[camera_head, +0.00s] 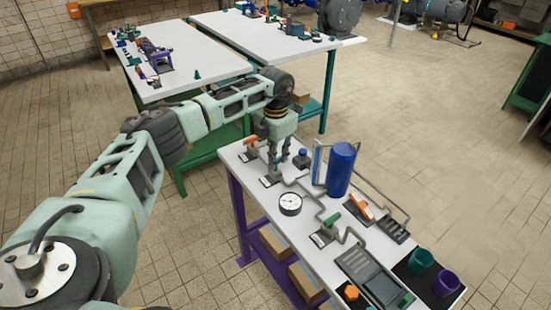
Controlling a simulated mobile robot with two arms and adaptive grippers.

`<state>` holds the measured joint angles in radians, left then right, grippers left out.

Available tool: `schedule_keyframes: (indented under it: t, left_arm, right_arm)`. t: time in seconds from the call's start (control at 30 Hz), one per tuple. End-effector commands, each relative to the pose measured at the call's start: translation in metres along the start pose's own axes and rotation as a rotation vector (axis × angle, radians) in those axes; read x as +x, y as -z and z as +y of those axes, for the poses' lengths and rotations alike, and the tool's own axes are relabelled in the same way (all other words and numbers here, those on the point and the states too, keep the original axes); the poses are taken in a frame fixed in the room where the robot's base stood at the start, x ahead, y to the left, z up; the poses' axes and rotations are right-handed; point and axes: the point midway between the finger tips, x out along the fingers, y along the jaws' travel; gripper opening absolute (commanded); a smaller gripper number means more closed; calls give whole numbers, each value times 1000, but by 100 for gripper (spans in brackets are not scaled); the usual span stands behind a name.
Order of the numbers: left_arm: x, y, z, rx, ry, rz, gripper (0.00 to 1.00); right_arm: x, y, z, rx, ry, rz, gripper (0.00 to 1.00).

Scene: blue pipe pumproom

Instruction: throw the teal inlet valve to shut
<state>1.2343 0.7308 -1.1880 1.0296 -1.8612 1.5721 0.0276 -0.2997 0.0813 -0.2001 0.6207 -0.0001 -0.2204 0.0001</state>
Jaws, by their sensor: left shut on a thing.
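My left gripper (277,168) reaches down over the far left part of the white bench and is shut on the teal inlet valve (269,181). The valve's pale base plate shows just below the fingers. The fingers hide most of its handle, so its colour and exact angle cannot be made out. A grey pipe runs from this spot toward the round gauge (290,203). My right gripper is not in view.
Close by stand an orange-handled valve (251,142), a small blue-topped part (302,158) and a tall blue cylinder (341,168). A green-handled valve (331,221) and an orange lever (360,207) lie nearer. Teal (421,259) and purple (446,283) cups stand at the right end.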

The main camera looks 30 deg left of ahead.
Motion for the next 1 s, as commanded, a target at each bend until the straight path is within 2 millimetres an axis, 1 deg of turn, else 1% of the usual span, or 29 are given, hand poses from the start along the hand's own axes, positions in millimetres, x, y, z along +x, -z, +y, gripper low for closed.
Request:
schedule_keyframes:
  t: [0.03,0.2,0.4,0.93,0.97,1.0]
  left_arm:
    - [-2,-2,1,30,-2,-7,0]
    - [-3,-2,2,119,-3,-7,0]
    - [-3,-2,2,179,-3,-7,0]
    - [-4,-2,2,204,-4,-7,0]
    - [-4,-2,2,204,-4,-8,11]
    - [-4,-2,2,204,-5,-7,15]
  right_arm:
    - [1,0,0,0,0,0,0]
    - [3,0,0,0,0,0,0]
    - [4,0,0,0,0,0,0]
    - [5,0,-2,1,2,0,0]
    - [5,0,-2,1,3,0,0]
    - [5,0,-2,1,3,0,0]
